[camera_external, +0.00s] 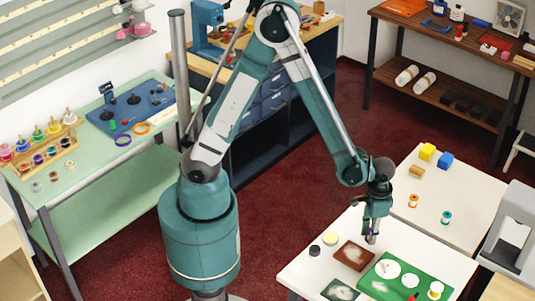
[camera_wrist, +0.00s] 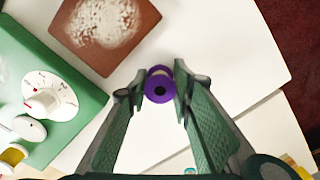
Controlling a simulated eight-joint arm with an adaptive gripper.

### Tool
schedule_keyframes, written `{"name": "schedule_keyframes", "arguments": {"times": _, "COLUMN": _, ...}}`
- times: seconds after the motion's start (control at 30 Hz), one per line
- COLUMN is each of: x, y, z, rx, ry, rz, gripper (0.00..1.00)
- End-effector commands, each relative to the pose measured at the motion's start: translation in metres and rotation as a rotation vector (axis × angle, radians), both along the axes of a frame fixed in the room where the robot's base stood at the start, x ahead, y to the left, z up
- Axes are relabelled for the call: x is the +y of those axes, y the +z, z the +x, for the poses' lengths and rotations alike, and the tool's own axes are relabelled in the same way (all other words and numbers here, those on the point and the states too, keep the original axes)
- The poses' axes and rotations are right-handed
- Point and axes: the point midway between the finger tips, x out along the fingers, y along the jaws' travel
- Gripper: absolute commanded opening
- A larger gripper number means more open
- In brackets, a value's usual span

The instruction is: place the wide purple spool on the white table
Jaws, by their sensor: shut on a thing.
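My gripper (camera_external: 371,238) is shut on the purple spool (camera_wrist: 160,86). In the wrist view the spool sits between the two fingertips, with its round end and dark centre hole facing the camera. In the external view the spool shows only as a small purple patch below the fingers. The gripper is over the near white table (camera_external: 440,264), beside the brown swatch and the green board. The table's bare white surface also shows in the wrist view (camera_wrist: 215,50). I cannot tell whether the spool touches the table or hangs just above it.
A brown swatch (camera_external: 353,255), a dark green swatch (camera_external: 341,290) and a green board (camera_external: 383,291) with white dials lie on the near table. A black puck (camera_external: 315,250) stands at left. Orange (camera_external: 412,200) and teal (camera_external: 446,217) spools and several blocks stand on the white surface behind.

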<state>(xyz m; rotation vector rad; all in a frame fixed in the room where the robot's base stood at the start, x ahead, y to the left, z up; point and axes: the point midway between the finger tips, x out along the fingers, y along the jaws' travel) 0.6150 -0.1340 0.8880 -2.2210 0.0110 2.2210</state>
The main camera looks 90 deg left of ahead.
Motion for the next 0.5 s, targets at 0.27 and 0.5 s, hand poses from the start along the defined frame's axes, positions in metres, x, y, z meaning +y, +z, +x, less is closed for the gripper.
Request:
{"name": "schedule_keyframes", "arguments": {"times": 0.27, "x": 0.0001, "y": -0.002, "z": -0.0004, "rx": 0.0, "ry": 0.0, "rz": 0.0, "gripper": 0.13}}
{"name": "schedule_keyframes", "arguments": {"times": 0.5, "x": 0.0001, "y": -0.0057, "z": -0.0004, "rx": 0.0, "ry": 0.0, "rz": 0.0, "gripper": 0.13}}
